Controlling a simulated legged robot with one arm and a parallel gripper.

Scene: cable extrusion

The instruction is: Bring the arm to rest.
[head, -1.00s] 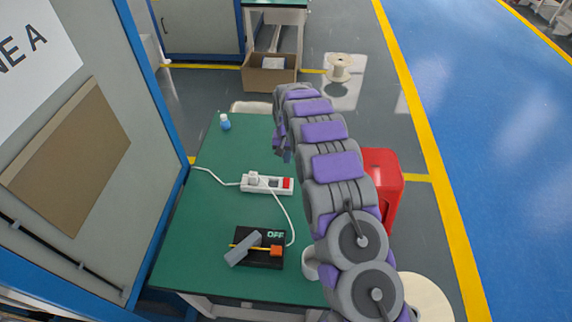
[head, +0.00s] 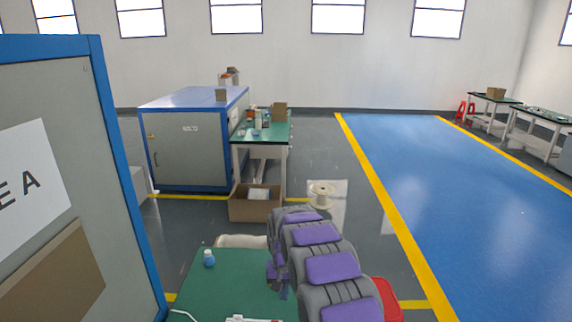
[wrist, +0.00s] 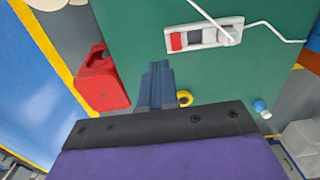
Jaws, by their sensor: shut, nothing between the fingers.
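My gripper (wrist: 157,88) shows in the wrist view with its fingers together and nothing between them, over the edge of the green table (wrist: 130,30). In the head view my purple and grey arm rises from the bottom right and bends over the right side of the green table (head: 235,280). There my gripper (head: 281,283) hangs at the arm's far end, partly hidden by the arm. The white power strip (wrist: 205,36) with a red switch lies on the table, apart from the fingers.
A red stool (wrist: 100,82) stands beside the table. A small blue-and-white bottle (head: 209,259) is on the table's left. A grey cabinet (head: 60,200) borders the left. A cardboard box (head: 255,208) and a cable spool (head: 322,194) are on the floor beyond.

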